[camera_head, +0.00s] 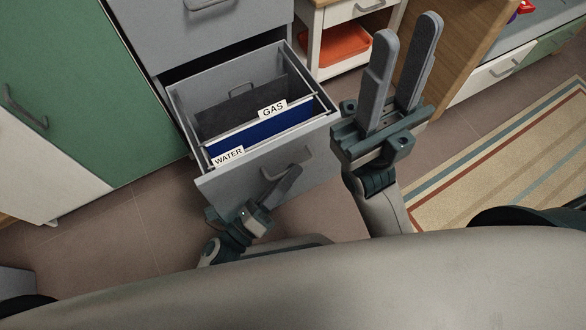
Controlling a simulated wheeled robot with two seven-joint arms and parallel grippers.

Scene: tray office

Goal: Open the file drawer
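The grey file drawer (320,130) is pulled out of the grey cabinet (205,35), and its inside shows. It holds hanging folders; a blue folder (265,133) and labels reading "GAS" and "WATER" are visible. The drawer's handle (309,153) is on its front face. My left gripper (287,178) is at the lower part of that front, with its finger tips at or very near the handle. Its fingers overlap in this view, so I cannot tell whether they grip the handle. My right gripper (405,40) is raised to the right of the drawer, its two fingers apart and empty.
A green cabinet door (90,80) with a handle stands at the left. A shelf unit with a red-orange tray (340,45) is behind the drawer. A wooden panel (460,45) and striped rug (510,165) are at the right. Brown floor is clear left of the drawer.

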